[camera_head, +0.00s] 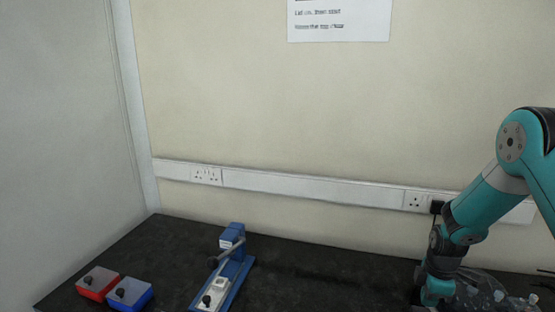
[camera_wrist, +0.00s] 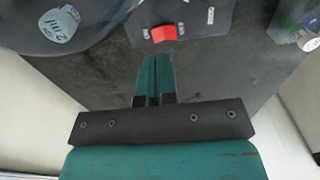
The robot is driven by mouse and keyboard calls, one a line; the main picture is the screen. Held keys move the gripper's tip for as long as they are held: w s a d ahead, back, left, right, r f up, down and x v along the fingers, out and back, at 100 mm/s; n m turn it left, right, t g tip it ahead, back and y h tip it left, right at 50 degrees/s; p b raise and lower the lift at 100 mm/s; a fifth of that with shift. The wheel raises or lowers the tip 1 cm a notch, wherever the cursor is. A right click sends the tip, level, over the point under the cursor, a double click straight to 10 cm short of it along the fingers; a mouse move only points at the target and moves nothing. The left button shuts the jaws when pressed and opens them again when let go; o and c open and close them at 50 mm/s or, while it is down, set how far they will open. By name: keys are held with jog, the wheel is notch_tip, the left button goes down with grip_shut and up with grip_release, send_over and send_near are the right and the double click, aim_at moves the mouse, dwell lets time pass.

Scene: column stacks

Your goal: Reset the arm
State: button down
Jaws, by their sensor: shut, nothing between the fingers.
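My teal arm (camera_head: 485,205) reaches down at the right of the head view, over the dark bench. Its lower end is by several grey items that are hard to make out. In the wrist view, my gripper (camera_wrist: 155,62) has its two teal fingers together with nothing between them. The fingertips point at a dark device with a red rocker switch (camera_wrist: 163,34). I cannot tell whether they touch it.
A red box (camera_head: 97,284), a blue box (camera_head: 129,292) and a blue lever device (camera_head: 234,262) stand on the bench (camera_head: 300,265) at left. Its middle is clear. The wrist view shows a round dark object (camera_wrist: 40,28) and a labelled container (camera_wrist: 297,22).

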jog(key=s+a+r+m+y, duration=0.1)
jog(key=s+a+r+m, duration=0.15)
jog(key=a+r, duration=0.55)
jog(key=s+a+r+m+y, duration=0.1)
jog(key=s+a+r, duration=0.3)
jog(key=r, duration=0.5)
jog(key=s+a+r+m, duration=0.1)
jog(key=s+a+r, duration=0.2)
jog(key=s, duration=0.4)
jog(key=s+a+r+m+y, duration=0.1)
jog(key=s+a+r+m, duration=0.1)
jog(key=s+a+r, duration=0.2)
jog(key=s+a+r+m+y, duration=0.1)
jog(key=s+a+r, duration=0.3)
jog(key=s, duration=0.6)
jog(key=shift+s+r, duration=0.25)
jog(key=shift+r, duration=0.3)
jog(key=shift+w+a, duration=0.1)
jog(key=shift+w, duration=0.05)
